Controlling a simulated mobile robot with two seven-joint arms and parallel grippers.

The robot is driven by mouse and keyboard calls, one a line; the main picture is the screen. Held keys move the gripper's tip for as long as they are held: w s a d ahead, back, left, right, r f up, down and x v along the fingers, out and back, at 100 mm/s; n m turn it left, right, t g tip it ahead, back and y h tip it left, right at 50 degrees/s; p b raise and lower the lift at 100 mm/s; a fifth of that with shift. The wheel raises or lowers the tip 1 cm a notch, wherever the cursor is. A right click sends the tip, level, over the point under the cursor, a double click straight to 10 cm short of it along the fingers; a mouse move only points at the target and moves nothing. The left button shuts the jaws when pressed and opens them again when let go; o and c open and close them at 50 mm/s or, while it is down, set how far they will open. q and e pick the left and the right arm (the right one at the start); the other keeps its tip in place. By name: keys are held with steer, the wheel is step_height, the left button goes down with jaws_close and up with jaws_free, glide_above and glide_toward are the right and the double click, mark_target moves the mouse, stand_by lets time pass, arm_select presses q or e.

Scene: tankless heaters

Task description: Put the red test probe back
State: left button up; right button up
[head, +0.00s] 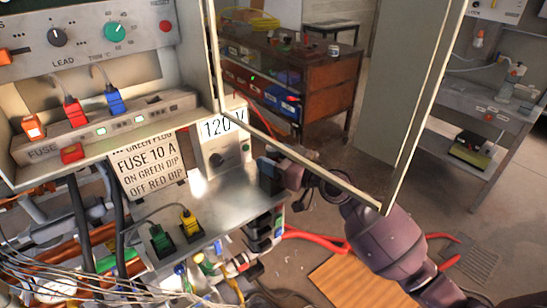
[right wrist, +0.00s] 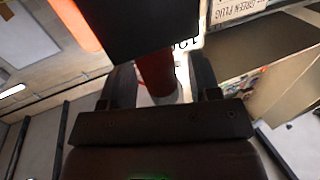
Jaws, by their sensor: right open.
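My right gripper (head: 270,174) is beside the right end of the metal shelf (head: 205,232), just below the 120 V panel (head: 224,150). In the right wrist view, a red cylindrical thing (right wrist: 156,72) stands between the two open fingers of the gripper (right wrist: 162,85). It looks like the red test probe, but a black block (right wrist: 140,28) covers its upper part, so I cannot tell for sure. I cannot tell whether the fingers touch it. In the head view I cannot make out the probe at the gripper. My left gripper is not in view.
An open cabinet door frame (head: 395,150) hangs close to my right arm. Red (head: 72,110) and blue (head: 115,101) plugs sit in the fuse strip. Green (head: 161,239) and yellow (head: 189,223) plugs stand on the shelf. Loose wires crowd the lower left.

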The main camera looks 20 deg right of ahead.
steer(key=shift+r, duration=0.2)
steer(key=b+v, duration=0.2)
steer(key=v, duration=0.9)
steer(key=s+d+f+m+g+h, duration=0.1)
steer(key=s+f+m+h, duration=0.1)
steer(key=s+f, duration=0.4)
steer(key=s+d+f+m+h, duration=0.1)
steer(key=s+f+h, duration=0.4)
steer(key=f, duration=0.9)
steer(key=s+d+f+m+g+h, duration=0.1)
steer(key=s+d+f+m+h, duration=0.1)
steer(key=s+f, duration=0.4)
step_height(320, 180, down, 4)
steer(key=shift+s+r+m+g+h, duration=0.1)
steer(key=shift+s+m+g+h, duration=0.25)
steer(key=shift+m+h, duration=0.6)
